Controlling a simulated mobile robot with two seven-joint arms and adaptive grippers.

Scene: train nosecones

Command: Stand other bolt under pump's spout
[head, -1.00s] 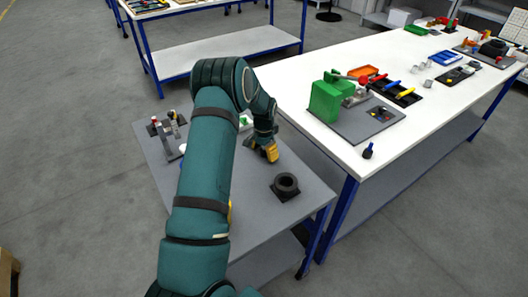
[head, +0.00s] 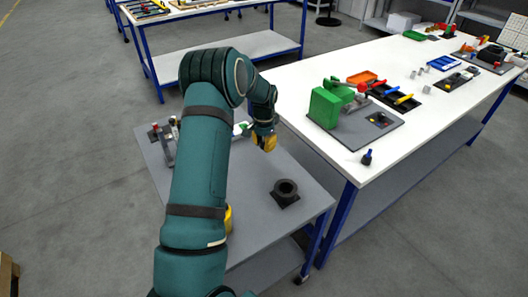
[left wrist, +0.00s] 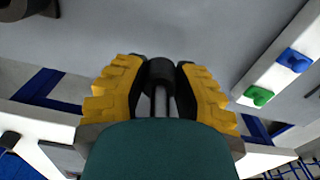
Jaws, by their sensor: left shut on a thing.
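My left gripper (head: 264,142) is over the far right part of the grey cart top. In the left wrist view its yellow fingers (left wrist: 160,85) are closed on a dark, round-headed piece (left wrist: 160,70), which looks like a bolt. The head view hides this piece. A dark bolt-like piece with a blue top (head: 367,157) stands on the white table near its front edge. A green machine (head: 328,105) with a lever and red ball stands on a grey plate. I cannot tell whether it is the pump, and no spout is clear. My right gripper is out of view.
A black ring on a square base (head: 286,190) sits on the cart's right part. Small fixtures (head: 165,135) stand at its left, partly behind my arm. A white strip carries green (left wrist: 258,95) and blue (left wrist: 293,60) pieces. An orange tray (head: 366,76) lies behind the green machine.

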